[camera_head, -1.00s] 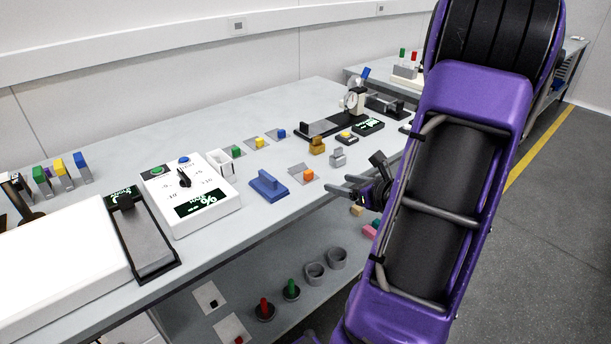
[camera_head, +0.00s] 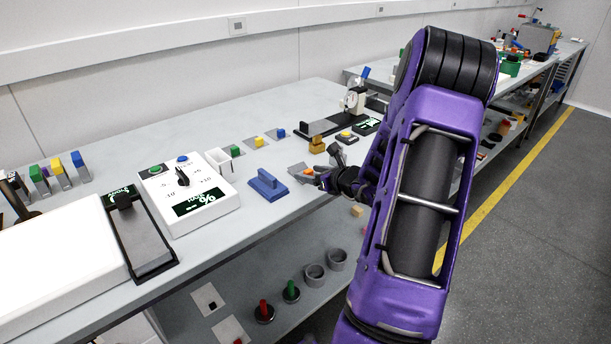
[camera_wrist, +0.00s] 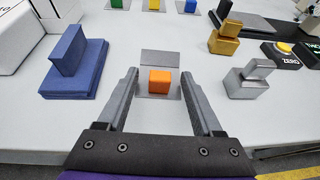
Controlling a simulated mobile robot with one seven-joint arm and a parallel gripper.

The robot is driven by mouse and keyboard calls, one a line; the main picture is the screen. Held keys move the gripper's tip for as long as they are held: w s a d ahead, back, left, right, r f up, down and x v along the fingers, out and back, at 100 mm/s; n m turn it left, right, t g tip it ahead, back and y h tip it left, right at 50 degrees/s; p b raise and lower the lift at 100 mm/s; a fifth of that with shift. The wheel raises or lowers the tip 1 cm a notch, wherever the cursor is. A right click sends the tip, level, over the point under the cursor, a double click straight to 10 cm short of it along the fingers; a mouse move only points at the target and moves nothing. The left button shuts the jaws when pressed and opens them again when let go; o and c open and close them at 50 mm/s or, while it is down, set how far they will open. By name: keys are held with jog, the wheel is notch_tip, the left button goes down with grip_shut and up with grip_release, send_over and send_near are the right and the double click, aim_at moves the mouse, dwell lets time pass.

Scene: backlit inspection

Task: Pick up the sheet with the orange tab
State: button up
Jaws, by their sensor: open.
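The sheet (camera_wrist: 160,58) is a small thin grey plate lying flat on the bench, with an orange block-shaped tab (camera_wrist: 159,82) on its near part. In the wrist view the tab lies between the two fingers of my gripper (camera_wrist: 160,80), with a clear gap on each side. My gripper is open and empty, with its fingers reaching along both sides of the tab. In the head view the orange tab (camera_head: 308,171) shows just at the tips of my gripper (camera_head: 326,172), and most of the sheet is hidden there.
A blue block with an upright handle (camera_wrist: 72,68) stands to the left. Silver (camera_wrist: 250,80) and gold (camera_wrist: 224,42) stepped blocks stand to the right. Green, yellow and blue tabs lie farther back. The bench's front edge is close to my arm.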

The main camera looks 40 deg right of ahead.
grip_shut()
dwell(0.3)
notch_tip(320, 180, up, 10)
jog(key=p, duration=0.2)
dwell(0.4)
